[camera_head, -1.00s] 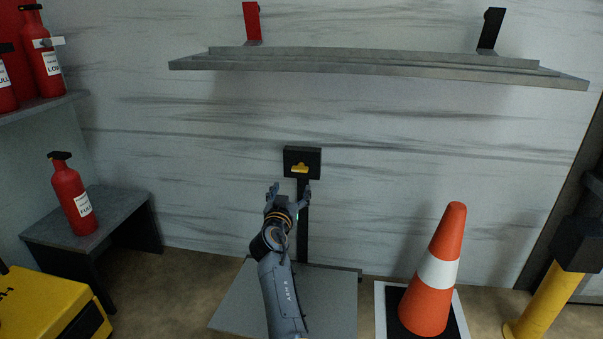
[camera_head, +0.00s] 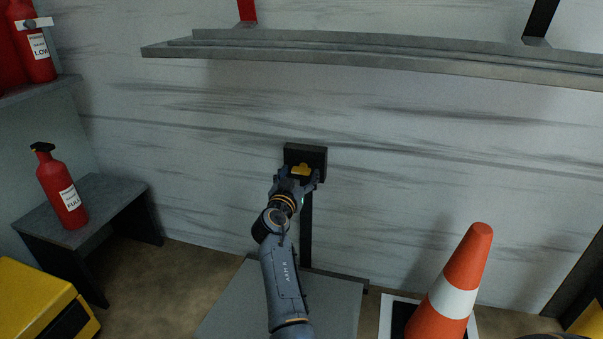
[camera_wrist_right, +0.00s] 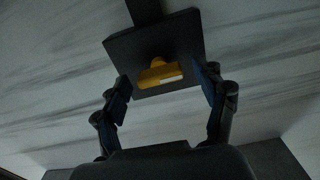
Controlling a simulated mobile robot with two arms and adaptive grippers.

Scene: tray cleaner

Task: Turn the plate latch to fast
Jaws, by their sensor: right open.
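The plate latch is a yellow handle (camera_head: 301,170) on a black square plate (camera_head: 316,154), which sits on top of a dark post (camera_head: 306,228) in front of the wall. My right gripper (camera_head: 299,178) is open right in front of the latch. In the right wrist view the yellow handle (camera_wrist_right: 160,74) lies between the two spread fingers of my right gripper (camera_wrist_right: 166,92), a little beyond their tips. No contact shows there. A pale strip marks the handle's near edge. My left gripper is not in view.
A metal shelf (camera_head: 370,52) spans the wall above the latch. An orange and white cone (camera_head: 455,292) stands at the lower right. A red extinguisher (camera_head: 61,187) stands on a grey bench (camera_head: 112,196) at left, with a yellow case (camera_head: 40,305) below. A grey base (camera_head: 335,305) lies under the post.

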